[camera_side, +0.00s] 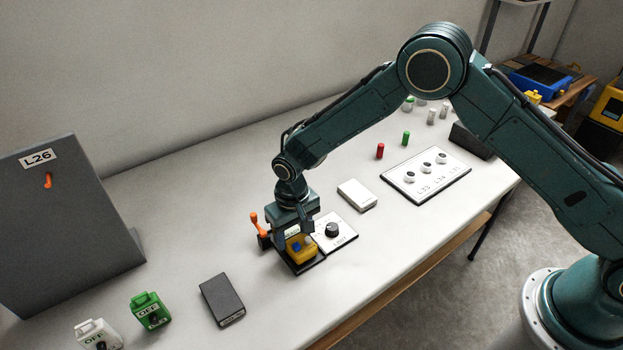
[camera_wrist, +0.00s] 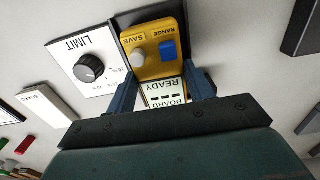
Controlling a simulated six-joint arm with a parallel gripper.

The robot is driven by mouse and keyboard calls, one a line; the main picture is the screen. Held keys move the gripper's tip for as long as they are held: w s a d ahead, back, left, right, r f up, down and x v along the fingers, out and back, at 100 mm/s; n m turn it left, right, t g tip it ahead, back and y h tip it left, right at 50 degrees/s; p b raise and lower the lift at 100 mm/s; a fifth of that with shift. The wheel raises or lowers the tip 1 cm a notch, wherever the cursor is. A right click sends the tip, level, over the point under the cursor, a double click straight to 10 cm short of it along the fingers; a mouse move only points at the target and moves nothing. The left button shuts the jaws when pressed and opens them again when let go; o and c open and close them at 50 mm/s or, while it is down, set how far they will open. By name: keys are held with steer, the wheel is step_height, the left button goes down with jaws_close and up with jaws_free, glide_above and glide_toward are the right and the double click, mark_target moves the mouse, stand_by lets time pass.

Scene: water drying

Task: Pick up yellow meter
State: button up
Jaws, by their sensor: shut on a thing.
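The yellow meter (camera_side: 302,249) sits in a black tray or base (camera_side: 312,264) on the white table. In the wrist view the yellow meter (camera_wrist: 154,50) shows a grey SAVE button, a blue RANGE button and a small display reading BOARD READY. My gripper (camera_side: 293,236) is over it, pointing down. In the wrist view the two fingers of my gripper (camera_wrist: 163,92) stand on either side of the meter's display end, shut on it. I cannot tell whether the meter is clear of the base.
A white LIMIT dial panel (camera_side: 337,232) lies right beside the meter. An orange lever (camera_side: 255,222) stands at its left. A dark box (camera_side: 222,299), green OFF block (camera_side: 150,310), white block (camera_side: 97,335) and pale box (camera_side: 357,195) are around. A grey L26 panel (camera_side: 65,215) stands left.

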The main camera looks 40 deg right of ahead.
mark_target(294, 237)
step_height(294, 237, up, 20)
stand_by(0.6)
steer(key=shift+f, duration=0.1)
stand_by(0.4)
steer(key=w+d+r, duration=0.1)
steer(key=w+d, duration=0.2)
steer(key=d, duration=2)
steer(key=shift+w+r, duration=0.2)
steer(key=shift+f, duration=0.1)
step_height(294, 237, down, 20)
steer(key=shift+r, duration=0.1)
